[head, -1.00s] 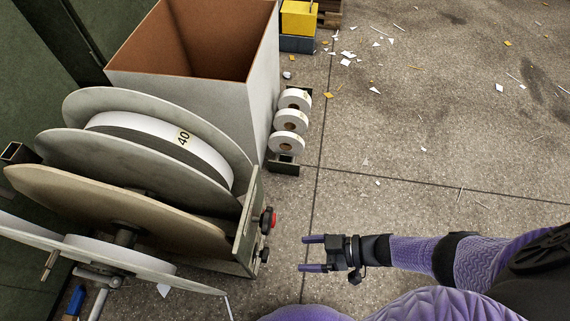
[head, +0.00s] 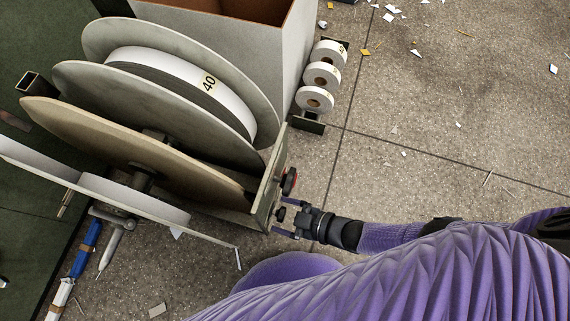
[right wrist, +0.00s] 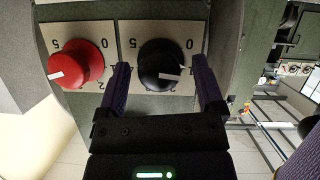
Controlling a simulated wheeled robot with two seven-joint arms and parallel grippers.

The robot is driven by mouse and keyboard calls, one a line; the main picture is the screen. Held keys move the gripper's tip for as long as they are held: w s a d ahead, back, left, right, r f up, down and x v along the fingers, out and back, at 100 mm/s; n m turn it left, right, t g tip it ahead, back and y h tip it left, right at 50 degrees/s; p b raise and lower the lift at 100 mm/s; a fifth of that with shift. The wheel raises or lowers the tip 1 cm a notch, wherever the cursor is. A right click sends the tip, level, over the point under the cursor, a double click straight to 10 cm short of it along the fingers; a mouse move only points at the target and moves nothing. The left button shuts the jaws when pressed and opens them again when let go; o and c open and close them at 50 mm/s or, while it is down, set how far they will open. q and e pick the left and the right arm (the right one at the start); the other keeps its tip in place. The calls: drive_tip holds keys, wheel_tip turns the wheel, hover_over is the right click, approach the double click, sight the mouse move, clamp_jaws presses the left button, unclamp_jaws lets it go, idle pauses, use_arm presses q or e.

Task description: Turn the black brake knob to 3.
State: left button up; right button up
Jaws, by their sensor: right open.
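The black brake knob (right wrist: 158,62) sits on a pale dial plate in the right wrist view, where the numbers appear upside down. Its white pointer mark faces right and slightly down; fingers and knob hide some numbers, so I cannot tell the exact setting. My right gripper (right wrist: 160,66) is open, with one finger on either side of the knob; I cannot tell whether they touch it. In the head view the black knob (head: 281,214) shows small between the fingers of the right gripper (head: 279,216). My left gripper is not in view.
A red knob (right wrist: 77,65) is just left of the black one in the right wrist view, close to a finger. The feeder's big reel (head: 180,90) stands left in the head view. Several small white rolls (head: 322,74) stand behind. The floor to the right is open.

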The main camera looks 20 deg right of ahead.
clamp_jaws()
idle(0.3)
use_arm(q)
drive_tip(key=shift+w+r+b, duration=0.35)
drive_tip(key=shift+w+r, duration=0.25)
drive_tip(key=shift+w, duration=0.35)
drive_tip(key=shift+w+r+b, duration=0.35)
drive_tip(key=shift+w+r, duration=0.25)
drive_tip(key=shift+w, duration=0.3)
use_arm(e)
drive_tip(key=shift+w+d+m+g+y, duration=0.1)
drive_tip(key=shift+m+g+y, duration=0.45)
drive_tip(key=shift+m, duration=0.6)
drive_tip(key=shift+w+m+g+y, duration=0.1)
drive_tip(key=shift+m+g+y, duration=0.45)
drive_tip(key=shift+m, duration=0.6)
drive_tip(key=shift+s, duration=0.1)
